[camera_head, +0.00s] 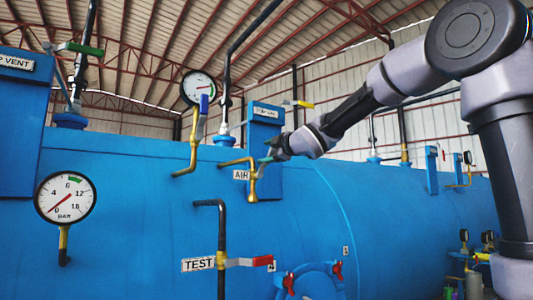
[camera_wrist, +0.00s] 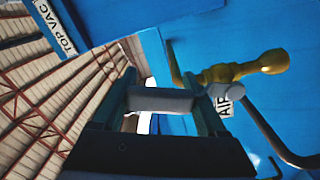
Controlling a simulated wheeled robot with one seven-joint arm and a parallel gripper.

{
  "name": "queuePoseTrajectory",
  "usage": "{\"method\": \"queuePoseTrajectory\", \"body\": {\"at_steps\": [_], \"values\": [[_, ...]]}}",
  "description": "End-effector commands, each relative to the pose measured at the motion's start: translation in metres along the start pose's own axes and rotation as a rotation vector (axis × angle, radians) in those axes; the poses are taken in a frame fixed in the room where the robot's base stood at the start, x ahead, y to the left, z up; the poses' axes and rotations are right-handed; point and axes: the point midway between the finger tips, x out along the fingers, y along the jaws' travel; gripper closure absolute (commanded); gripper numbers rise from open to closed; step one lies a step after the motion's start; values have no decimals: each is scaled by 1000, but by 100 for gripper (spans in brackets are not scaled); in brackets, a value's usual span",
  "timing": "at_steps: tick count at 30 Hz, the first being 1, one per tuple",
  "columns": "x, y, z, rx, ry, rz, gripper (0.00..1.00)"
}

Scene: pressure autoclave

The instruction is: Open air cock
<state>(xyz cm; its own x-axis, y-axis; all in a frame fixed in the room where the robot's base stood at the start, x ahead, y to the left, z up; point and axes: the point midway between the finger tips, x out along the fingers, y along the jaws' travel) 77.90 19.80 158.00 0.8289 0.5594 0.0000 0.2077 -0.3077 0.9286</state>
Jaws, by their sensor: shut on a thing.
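The air cock (camera_head: 252,184) is a brass valve on a bent brass pipe on the blue autoclave wall, beside a white AIR label (camera_head: 241,174). Its brass body (camera_wrist: 240,71) also shows at the upper right in the wrist view. A pale grey handle (camera_wrist: 160,100) extends sideways from it and lies between my fingers. My gripper (camera_head: 268,157) is at the cock, shut on this handle; its dark teal fingers also show in the wrist view (camera_wrist: 160,82). In the head view, my fingers and wrist hide most of the handle.
A TEST valve (camera_head: 221,260) with a red-tipped lever stands below, with a black pipe. A pressure gauge (camera_head: 65,198) is at the left and a smaller gauge (camera_head: 198,88) above. A blue box (camera_head: 265,118) is behind my gripper.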

Motion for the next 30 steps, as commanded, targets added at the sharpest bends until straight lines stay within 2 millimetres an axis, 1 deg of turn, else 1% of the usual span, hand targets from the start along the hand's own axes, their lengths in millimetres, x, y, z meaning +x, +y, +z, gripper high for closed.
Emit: {"method": "queuePoseTrajectory", "body": {"at_steps": [4,5,6,15,19,23,30], "values": [[0,-1,-1,0,1,-2,100],[0,-1,-1,1,1,-2,18],[0,-1,-1,1,1,-2,12],[0,0,0,1,1,-1,12],[-8,0,-1,0,1,0,12],[-28,1,-1,0,0,1,12],[-78,0,-1,1,2,1,12]]}}
